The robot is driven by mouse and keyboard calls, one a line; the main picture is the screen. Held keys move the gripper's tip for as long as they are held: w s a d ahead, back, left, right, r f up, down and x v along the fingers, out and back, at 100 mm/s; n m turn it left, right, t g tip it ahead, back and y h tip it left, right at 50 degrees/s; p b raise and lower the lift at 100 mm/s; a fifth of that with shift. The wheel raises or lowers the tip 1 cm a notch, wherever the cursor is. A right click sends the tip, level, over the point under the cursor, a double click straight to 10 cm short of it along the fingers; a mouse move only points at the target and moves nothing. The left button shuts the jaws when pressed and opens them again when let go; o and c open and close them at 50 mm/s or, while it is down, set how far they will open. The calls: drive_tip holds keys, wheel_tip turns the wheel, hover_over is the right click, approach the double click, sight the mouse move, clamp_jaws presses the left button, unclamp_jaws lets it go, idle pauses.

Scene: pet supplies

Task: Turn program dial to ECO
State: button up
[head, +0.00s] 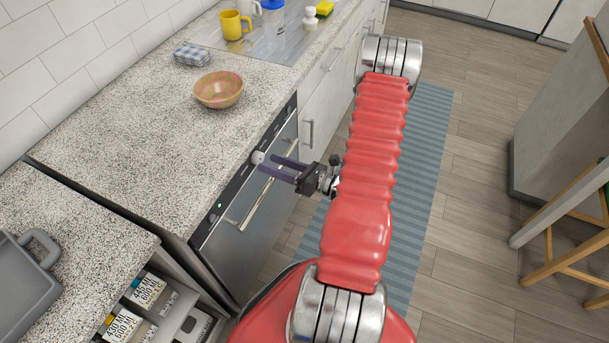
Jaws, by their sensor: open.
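The program dial (257,157) is a pale round knob on the dark control strip (236,184) along the top of the dishwasher front (249,214). Its pointer and any ECO mark are too small to read. My gripper (267,163) reaches left from the arm, with its two dark purple fingers open and apart. The fingertips are right at the dial, one toward the far side and one toward the near side. I cannot tell whether they touch it.
A dishwasher handle (243,223) sticks out below the strip. A bowl (218,90), a folded checked cloth (192,54) and a yellow mug (235,25) stand on the counter. An open drawer (186,326) is at the near left. A striped blue rug (424,152) covers clear floor.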

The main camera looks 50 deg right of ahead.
drive_tip(key=v, duration=1)
drive_tip(key=shift+s, duration=0.35)
drive_tip(key=shift+d, duration=0.1)
